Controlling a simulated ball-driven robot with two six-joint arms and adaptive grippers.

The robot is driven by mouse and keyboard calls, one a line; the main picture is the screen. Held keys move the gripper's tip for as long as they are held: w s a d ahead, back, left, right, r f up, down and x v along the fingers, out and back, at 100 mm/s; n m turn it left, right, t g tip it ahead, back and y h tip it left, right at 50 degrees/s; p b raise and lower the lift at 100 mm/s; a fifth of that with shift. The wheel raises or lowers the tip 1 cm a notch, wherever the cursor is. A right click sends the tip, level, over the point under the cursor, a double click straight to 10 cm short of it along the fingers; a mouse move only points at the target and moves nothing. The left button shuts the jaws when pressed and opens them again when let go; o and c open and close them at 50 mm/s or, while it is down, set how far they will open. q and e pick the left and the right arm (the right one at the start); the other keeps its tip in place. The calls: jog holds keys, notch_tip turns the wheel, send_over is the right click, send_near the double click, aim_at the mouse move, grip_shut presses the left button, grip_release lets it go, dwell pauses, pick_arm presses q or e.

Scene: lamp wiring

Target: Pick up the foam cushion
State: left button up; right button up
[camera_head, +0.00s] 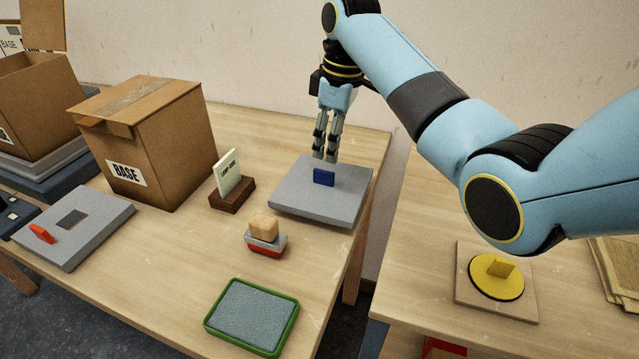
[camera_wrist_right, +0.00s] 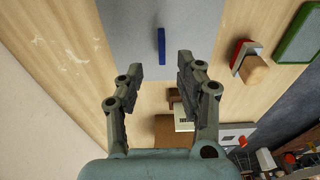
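No thing here is labelled as a foam cushion. A flat grey slab (camera_head: 345,205) with a small upright blue tab (camera_head: 324,177) lies at the far right corner of the left table and looks the likeliest. In the right wrist view the slab (camera_wrist_right: 190,20) and the blue tab (camera_wrist_right: 161,46) are ahead of the fingers. My right gripper (camera_head: 325,158) points down above the back of the slab, just behind the tab. In the wrist view its fingers (camera_wrist_right: 160,68) are apart with nothing between them. My left gripper is out of view.
A BASE box (camera_head: 150,150), card holder (camera_head: 231,190), tan-topped block (camera_head: 264,232) and green-rimmed tray (camera_head: 250,318) share the table. Another grey slab with a red tab (camera_head: 42,233) lies left. A yellow disc (camera_head: 497,283) sits on the right table, across a gap.

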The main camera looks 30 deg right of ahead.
aim_at(324, 171)
notch_tip(324, 171, down, 2)
jog(key=shift+w+a, duration=0.1)
jog(key=shift+w, duration=0.05)
jog(key=shift+a+f, duration=0.1)
jog(key=shift+f, duration=0.25)
jog(key=f, duration=0.4)
jog(key=shift+w+a+f, duration=0.2)
jog(key=shift+a, duration=0.05)
jog(key=shift+f, duration=0.2)
jog(key=shift+c, duration=1)
jog(key=c, duration=0.5)
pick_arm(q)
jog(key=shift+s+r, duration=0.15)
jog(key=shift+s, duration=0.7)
pick_arm(e)
grip_shut()
